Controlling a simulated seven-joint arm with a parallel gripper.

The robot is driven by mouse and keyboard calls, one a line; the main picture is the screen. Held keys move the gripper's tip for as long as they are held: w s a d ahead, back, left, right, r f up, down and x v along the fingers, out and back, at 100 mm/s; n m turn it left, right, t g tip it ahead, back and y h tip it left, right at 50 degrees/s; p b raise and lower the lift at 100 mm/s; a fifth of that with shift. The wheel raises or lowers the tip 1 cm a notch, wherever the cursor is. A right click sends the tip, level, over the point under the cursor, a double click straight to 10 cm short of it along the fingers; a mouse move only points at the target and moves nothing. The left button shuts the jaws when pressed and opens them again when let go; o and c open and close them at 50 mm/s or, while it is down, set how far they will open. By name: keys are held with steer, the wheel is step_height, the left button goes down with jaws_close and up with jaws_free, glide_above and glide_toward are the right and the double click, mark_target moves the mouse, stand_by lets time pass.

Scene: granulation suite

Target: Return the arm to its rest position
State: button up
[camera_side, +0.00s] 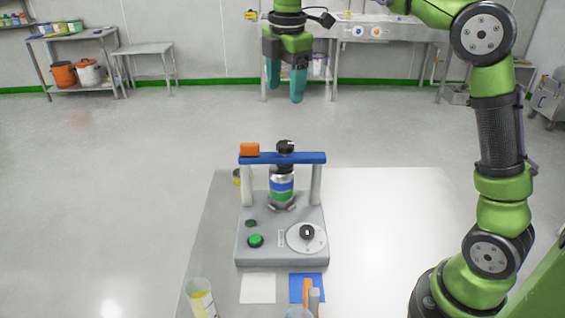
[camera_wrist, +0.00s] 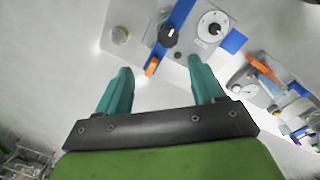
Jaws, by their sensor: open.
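My gripper (camera_side: 286,82) hangs in the upper middle of the side view, fingers pointing down, high above the table and apart from everything on it. Its two teal fingers are spread with nothing between them. In the wrist view my gripper (camera_wrist: 160,90) also shows open and empty. My green arm rises at the right of the side view and bends over to the gripper.
A grey device (camera_side: 268,238) with a blue crossbar (camera_side: 300,158) stands on the white table (camera_side: 390,240). A bottle (camera_side: 281,184) sits under the bar. A beaker with yellow liquid (camera_side: 200,298) stands front left. The table's right part is clear.

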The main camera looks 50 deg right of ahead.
steer(key=s+f+m+t+y, duration=0.1)
steer(key=s+f+m+t, duration=0.2)
steer(key=s+m, duration=0.7)
steer(key=s+a+f+m+t+y, duration=0.1)
steer(key=s+f+m+t, duration=0.2)
steer(key=s+m, duration=0.7)
steer(key=shift+s+a+f+m+y, duration=0.25)
steer(key=shift+s+f, duration=0.2)
steer(key=shift+f, duration=0.65)
